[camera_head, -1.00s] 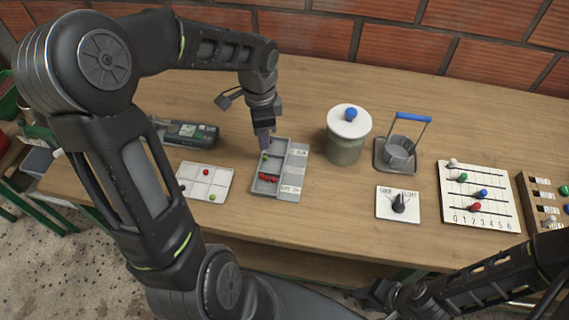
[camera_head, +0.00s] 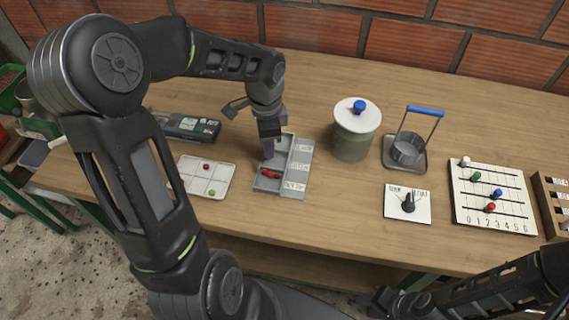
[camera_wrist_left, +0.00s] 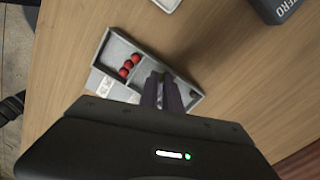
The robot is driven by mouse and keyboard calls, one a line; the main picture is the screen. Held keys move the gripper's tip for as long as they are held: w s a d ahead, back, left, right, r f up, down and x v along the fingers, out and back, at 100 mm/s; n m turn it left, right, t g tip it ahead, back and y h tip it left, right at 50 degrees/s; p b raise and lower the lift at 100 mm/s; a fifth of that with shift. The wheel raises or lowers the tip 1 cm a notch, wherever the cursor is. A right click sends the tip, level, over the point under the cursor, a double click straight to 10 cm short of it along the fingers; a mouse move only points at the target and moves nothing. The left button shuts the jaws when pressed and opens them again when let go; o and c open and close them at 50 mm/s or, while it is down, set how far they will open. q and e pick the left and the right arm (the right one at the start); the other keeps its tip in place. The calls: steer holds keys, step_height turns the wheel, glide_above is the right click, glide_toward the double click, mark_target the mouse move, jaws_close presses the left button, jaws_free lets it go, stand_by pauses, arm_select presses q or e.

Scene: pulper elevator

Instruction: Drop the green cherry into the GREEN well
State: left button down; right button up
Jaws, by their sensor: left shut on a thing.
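My left gripper (camera_head: 268,152) is shut with its fingertips at the grey sorting tray (camera_head: 297,178), over the wells on its left side. The fingers also show in the wrist view (camera_wrist_left: 160,90), pointing into the tray (camera_wrist_left: 101,47). The green cherry held in them is hidden by the fingers. Several red cherries (camera_head: 270,174) lie in the nearer well; they show in the wrist view (camera_wrist_left: 129,66) too. Labels run along the tray's right side, too small to read. My right gripper (camera_head: 383,300) is at the bottom edge, its jaws unclear.
A white tray (camera_head: 191,178) left of the sorting tray holds a red cherry (camera_head: 206,167) and another green cherry (camera_head: 212,193). A lidded jar (camera_head: 352,140), a dial plate (camera_head: 390,209) and a peg board (camera_head: 465,214) stand to the right. A dark device (camera_head: 188,126) lies behind.

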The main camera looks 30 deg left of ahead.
arm_select(q)
steer(key=c, duration=1.5)
jaws_free()
step_height(320, 180, up, 8)
steer(key=shift+f, duration=0.1)
